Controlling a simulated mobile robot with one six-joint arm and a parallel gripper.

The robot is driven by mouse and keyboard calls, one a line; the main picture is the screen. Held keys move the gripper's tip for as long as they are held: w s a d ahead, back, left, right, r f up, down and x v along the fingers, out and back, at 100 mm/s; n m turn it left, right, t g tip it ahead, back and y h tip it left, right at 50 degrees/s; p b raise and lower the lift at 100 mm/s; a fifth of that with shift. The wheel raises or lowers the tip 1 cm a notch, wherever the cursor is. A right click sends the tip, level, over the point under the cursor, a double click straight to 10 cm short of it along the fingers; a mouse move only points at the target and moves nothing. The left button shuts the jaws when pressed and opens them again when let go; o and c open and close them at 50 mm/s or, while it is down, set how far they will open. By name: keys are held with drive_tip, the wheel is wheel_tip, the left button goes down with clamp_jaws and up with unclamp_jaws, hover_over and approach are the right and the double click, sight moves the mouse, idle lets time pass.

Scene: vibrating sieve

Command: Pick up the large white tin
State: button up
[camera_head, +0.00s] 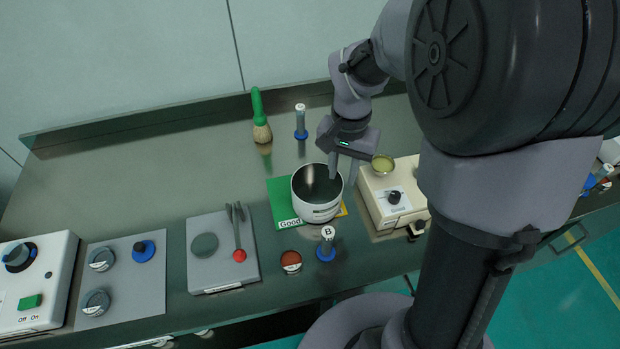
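The large white tin (318,212) stands upright and open-topped on a green mat (279,189) marked "Good"; its inside looks dark and no contents show. My gripper (343,174) points down at the tin's far right rim. Its two fingers are apart, with the left one in front of the tin's opening and the right one just right of the rim. I cannot tell whether the fingers touch the rim or how far down they reach.
A beige device (407,214) with a small yellowish dish (382,164) stands close right of the tin. A "B" bottle (326,246) and reddish pot (291,262) stand in front. A brush (261,125) and another bottle (300,122) stand behind.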

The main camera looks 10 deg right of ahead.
drive_tip(key=b, duration=0.2)
hover_over(340, 200)
drive_tip(key=f, duration=0.7)
drive_tip(key=shift+s+a+f, duration=0.1)
drive_tip(key=shift+a, duration=0.15)
drive_tip(key=f+b, duration=0.3)
drive_tip(key=f, duration=0.2)
drive_tip(key=shift+d+f, duration=0.1)
drive_tip(key=shift+d, duration=0.1)
drive_tip(key=shift+w, duration=0.2)
clamp_jaws()
